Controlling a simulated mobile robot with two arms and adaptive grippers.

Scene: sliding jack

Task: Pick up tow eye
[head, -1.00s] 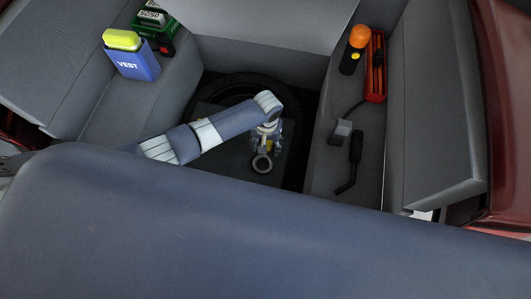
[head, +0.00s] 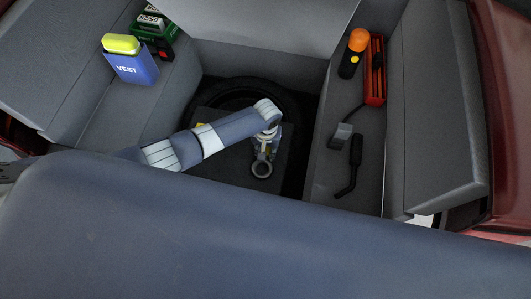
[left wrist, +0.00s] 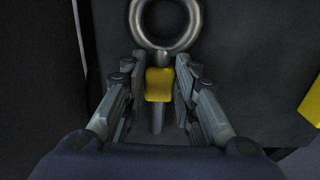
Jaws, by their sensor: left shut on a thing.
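The tow eye (head: 261,177) is a metal ring on a shank, seen over the dark foam in the boot's well. In the left wrist view the tow eye (left wrist: 160,84) has its ring at the top, a yellow collar in the middle and the shank below. My left gripper (head: 265,152) is on the tow eye in the head view. In the left wrist view my left gripper (left wrist: 161,76) has its fingers on both sides of the yellow collar, shut on it. I cannot tell whether the tow eye is clear of the foam. My right gripper is not in view.
The right ledge holds a red jack (head: 374,72), an orange-topped torch (head: 349,65) and a black cranked tool (head: 355,155). The left ledge holds a blue vest pouch (head: 132,69) and a green box (head: 154,28). The well's walls surround my left gripper.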

